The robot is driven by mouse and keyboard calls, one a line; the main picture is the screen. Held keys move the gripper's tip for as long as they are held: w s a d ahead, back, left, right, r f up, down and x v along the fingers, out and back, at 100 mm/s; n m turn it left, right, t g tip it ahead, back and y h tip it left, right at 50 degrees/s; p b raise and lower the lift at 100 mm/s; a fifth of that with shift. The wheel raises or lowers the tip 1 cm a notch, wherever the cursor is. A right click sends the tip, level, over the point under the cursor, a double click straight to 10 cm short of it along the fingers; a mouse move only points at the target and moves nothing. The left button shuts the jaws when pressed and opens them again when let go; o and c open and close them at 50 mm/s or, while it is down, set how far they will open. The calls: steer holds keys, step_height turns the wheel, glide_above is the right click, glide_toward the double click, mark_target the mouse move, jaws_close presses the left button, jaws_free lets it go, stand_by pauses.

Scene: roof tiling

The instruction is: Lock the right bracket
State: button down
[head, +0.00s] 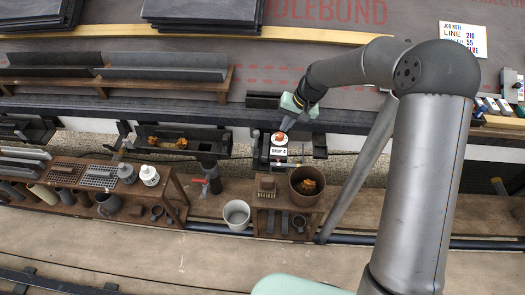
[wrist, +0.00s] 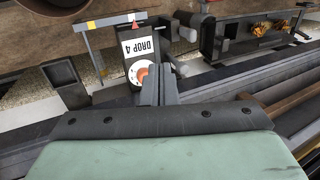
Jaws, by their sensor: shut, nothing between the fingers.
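My gripper (head: 287,126) is at the gutter line in the head view, beside a dark drop box (head: 263,150) labelled "DROP 4". In the wrist view the gripper's grey fingers (wrist: 158,84) are together and empty. They are close to the box's white round dial with an orange centre (wrist: 141,73); I cannot tell whether they touch it. The dial also shows in the head view (head: 280,138). A grey bar with yellow, white and red marks (wrist: 110,21) stands beyond the box. I cannot tell for certain which part is the right bracket, or its lock state.
A gutter piece with orange leaves (head: 168,143) lies left of the box. Below are a low bench with a brown bucket (head: 305,187) and a pale bucket (head: 237,215). A wooden shelf with grey gutter lengths (head: 140,83) is on the roof.

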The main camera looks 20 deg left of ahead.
mark_target(253, 148)
steer(key=b+x, duration=0.3)
steer(key=x, duration=0.7)
steer(key=shift+a+f, duration=0.1)
steer(key=shift+f, duration=0.05)
steer(key=a, duration=0.1)
steer(key=a+b, duration=0.1)
steer(key=a, duration=0.2)
steer(key=shift+s, duration=0.3)
